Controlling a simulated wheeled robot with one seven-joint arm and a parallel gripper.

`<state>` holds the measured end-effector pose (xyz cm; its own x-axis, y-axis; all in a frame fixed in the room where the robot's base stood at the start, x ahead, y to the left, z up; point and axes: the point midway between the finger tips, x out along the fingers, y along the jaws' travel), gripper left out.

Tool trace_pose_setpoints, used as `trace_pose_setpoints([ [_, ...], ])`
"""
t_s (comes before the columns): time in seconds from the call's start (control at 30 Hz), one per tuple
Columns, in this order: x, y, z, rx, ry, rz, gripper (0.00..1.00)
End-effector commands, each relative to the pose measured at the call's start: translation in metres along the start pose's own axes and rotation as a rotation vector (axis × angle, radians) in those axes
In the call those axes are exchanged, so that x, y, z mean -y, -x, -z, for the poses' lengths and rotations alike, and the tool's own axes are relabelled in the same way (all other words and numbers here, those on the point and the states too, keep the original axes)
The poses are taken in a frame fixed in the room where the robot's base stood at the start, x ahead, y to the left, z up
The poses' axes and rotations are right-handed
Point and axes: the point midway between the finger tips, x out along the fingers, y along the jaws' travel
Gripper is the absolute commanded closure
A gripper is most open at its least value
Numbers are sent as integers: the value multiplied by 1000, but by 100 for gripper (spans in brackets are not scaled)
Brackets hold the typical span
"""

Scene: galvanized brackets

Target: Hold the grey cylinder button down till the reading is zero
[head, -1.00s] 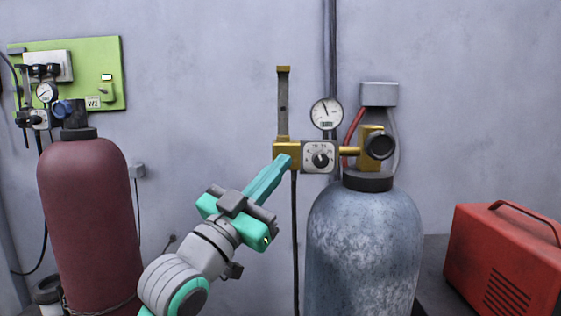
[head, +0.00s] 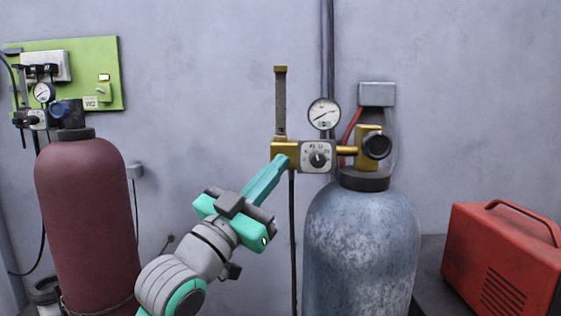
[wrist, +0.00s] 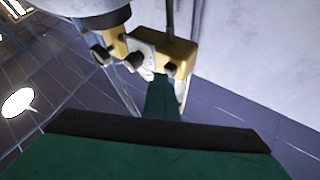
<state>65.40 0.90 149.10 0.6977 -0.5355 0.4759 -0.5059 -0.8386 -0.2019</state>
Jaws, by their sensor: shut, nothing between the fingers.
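The grey cylinder (head: 360,250) stands upright right of centre in the head view. Its brass regulator carries a white dial gauge (head: 323,113), whose needle points down to the left. A white plate with a black knob (head: 318,159) sits below the gauge. My gripper (head: 282,161) is shut and empty, with its teal fingertips against or very near the lower front of the brass block (head: 284,147). The button itself is not clearly seen; the fingertips seem to cover its place. In the wrist view the fingertips (wrist: 162,80) also meet the brass block (wrist: 185,55).
A dark red cylinder (head: 85,220) with its own gauge (head: 43,92) stands at left, before a green panel (head: 110,60). A red metal case (head: 500,260) is at right. A dark hose (head: 293,240) hangs below the brass block.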

Motion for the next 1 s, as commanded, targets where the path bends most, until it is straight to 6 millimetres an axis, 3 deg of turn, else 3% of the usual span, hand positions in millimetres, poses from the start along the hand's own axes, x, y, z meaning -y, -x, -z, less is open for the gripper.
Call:
trace_pose_setpoints([
  [0.7,-12,10,9,-2,3,-6,100],
  [1.0,-22,29,21,-2,0,-2,100],
])
